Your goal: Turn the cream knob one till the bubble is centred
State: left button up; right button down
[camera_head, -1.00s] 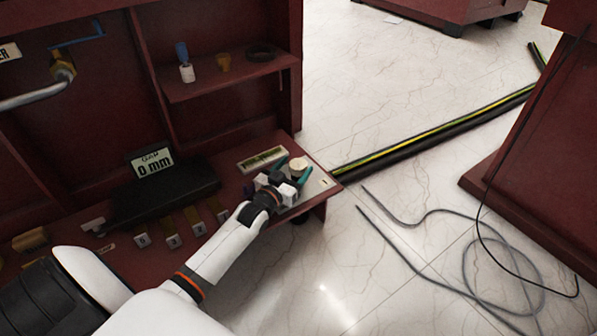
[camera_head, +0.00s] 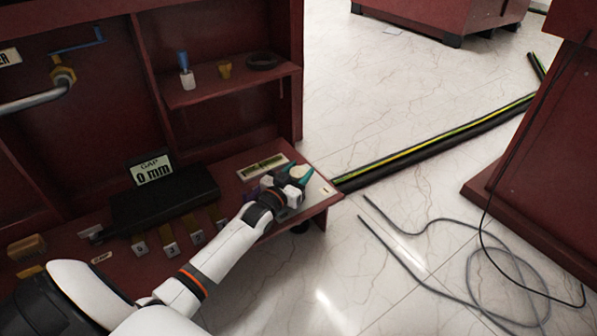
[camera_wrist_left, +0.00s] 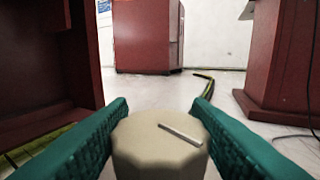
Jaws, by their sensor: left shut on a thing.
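In the head view the knob (camera_head: 299,171) is small, on the bench's right end. My left gripper (camera_head: 294,178) is shut on it, a green finger on each side; the fingers also flank it in the left wrist view (camera_wrist_left: 158,140). My right gripper is not in view.
A black box with a "GAP 0 mm" display (camera_head: 152,170) stands left on the bench, several tagged tabs before it. A shelf (camera_head: 235,83) above holds small items. A striped cable (camera_head: 440,140) and grey leads lie on the floor.

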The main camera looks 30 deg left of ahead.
pick_arm(q)
jog(key=shift+r+m+h, duration=0.15)
jog(key=shift+m+h, duration=0.35)
jog(key=shift+h, duration=0.5)
jog(key=o, duration=1)
